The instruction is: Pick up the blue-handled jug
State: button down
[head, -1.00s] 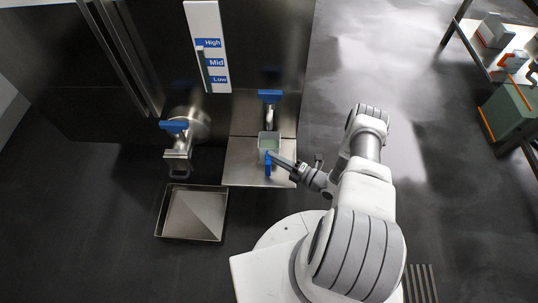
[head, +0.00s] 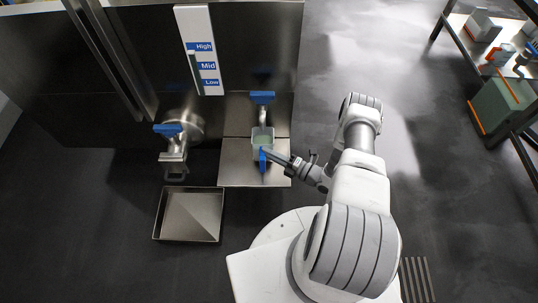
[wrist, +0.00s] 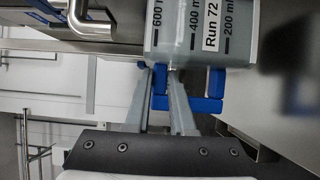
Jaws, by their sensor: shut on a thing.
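The jug (head: 261,137) is a clear square vessel with a blue handle (head: 263,161) facing my arm. It stands on the metal shelf under a blue-levered tap (head: 263,98), in the head view. My gripper (head: 268,155) is at the blue handle and shut on it. In the wrist view the jug (wrist: 200,35) shows volume marks and a "Run 72" label. The fingers (wrist: 160,85) reach the blue handle (wrist: 205,104) just beside the jug wall. I cannot tell from the frames whether the jug's base touches the shelf.
The metal shelf (head: 232,174) juts from the steel vat. A second blue-levered tap (head: 170,130) is at the left above a metal tray (head: 188,232) on the floor. A High/Mid/Low gauge (head: 200,50) is above. A rack with containers (head: 505,105) stands at the right; the floor between is clear.

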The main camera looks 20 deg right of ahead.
jog(key=p+v, duration=0.2)
jog(key=v, duration=1.6)
jog(key=shift+r, duration=0.25)
jog(key=shift+d, duration=0.1)
